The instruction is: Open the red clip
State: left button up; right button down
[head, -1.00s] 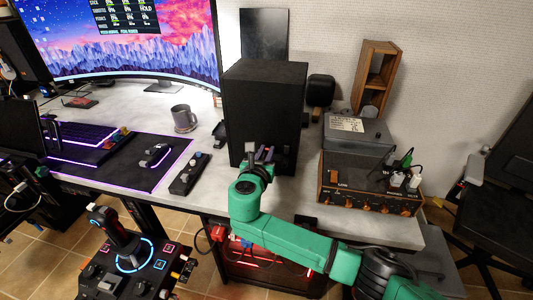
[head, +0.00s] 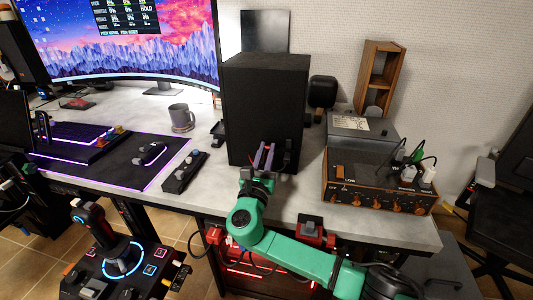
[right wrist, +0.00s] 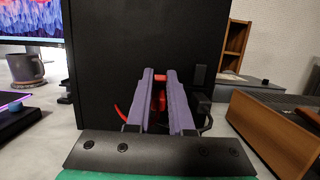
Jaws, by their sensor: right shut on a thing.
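The red clip (right wrist: 160,98) shows between the two purple fingers of my right gripper (right wrist: 160,76) in the right wrist view, in front of the black box. The fingers are shut on it and hide much of it, so its exact shape cannot be told. In the head view my right gripper (head: 264,156) is at the lower front of the box, and only a little red shows beside its fingers. My left gripper is in neither view.
The tall black box (head: 264,105) stands behind my right gripper. A wood-sided device with knobs (head: 378,185) is to the right, with plugs on top. A small button panel (head: 185,172) and a mug (head: 181,117) are to the left. Red-and-grey parts (head: 311,230) sit at the desk's front edge.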

jog(key=c, duration=0.8)
grip_release()
jog(key=shift+s, duration=0.1)
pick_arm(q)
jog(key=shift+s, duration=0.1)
pick_arm(e)
jog(key=v, duration=1.4)
jog(key=shift+s, duration=0.15)
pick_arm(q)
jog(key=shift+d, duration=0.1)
pick_arm(e)
jog(key=shift+a, duration=0.1)
